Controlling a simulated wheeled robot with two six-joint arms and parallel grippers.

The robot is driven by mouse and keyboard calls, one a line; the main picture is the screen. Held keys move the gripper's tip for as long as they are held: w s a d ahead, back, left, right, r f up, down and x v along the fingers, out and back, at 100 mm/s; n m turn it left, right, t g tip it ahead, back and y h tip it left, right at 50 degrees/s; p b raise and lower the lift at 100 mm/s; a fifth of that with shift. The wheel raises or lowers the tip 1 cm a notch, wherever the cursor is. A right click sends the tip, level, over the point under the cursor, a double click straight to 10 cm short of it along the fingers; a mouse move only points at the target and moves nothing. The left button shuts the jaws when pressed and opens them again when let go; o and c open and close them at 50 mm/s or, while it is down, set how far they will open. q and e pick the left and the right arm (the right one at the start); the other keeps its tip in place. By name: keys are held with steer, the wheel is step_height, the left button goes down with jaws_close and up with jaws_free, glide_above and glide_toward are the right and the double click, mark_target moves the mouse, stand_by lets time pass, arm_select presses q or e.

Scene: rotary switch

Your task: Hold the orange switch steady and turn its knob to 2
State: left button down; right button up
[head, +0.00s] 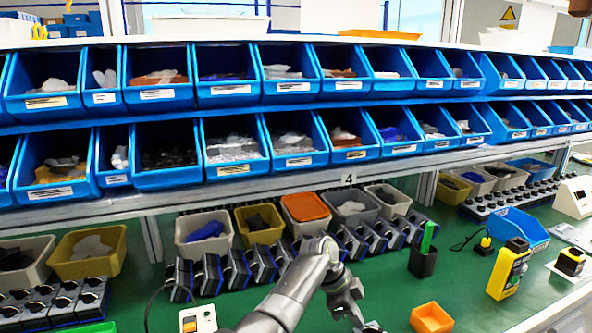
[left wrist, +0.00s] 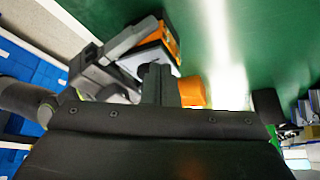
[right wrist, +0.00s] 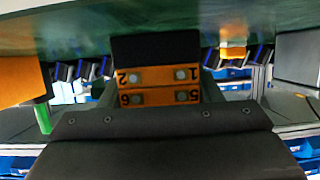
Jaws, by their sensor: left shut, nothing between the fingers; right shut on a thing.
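The orange switch (left wrist: 170,38) has an orange side and a pale face, and is held up above the green table. My right gripper (left wrist: 100,75) is shut on it. In the right wrist view, the switch (right wrist: 158,86) shows an orange terminal side with upside-down numbers 1, 2, 5 and 6. My left gripper (head: 352,312) is shut and empty, at the bottom of the head view. In the left wrist view its fingertips (left wrist: 156,74) are at the pale face of the switch. They hide the knob, and I cannot tell whether they touch it or where it points.
An orange bin (head: 431,318) stands on the green table, right of my left gripper. Bins and a row of dark switches line the back. Green table (head: 385,282) is clear between.

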arm_select(q)
step_height(320, 180, up, 6)
steer(key=shift+w+a, duration=0.15)
steer(key=shift+a, duration=0.2)
stand_by(0.4)
steer(key=s+f, duration=0.3)
steer(key=f, duration=0.3)
steer(key=shift+a, duration=0.4)
stand_by(0.5)
steer(key=shift+w+d, duration=0.15)
steer(key=shift+d, duration=0.45)
stand_by(0.9)
steer(key=shift+w+a, duration=0.1)
steer(key=shift+w, duration=0.35)
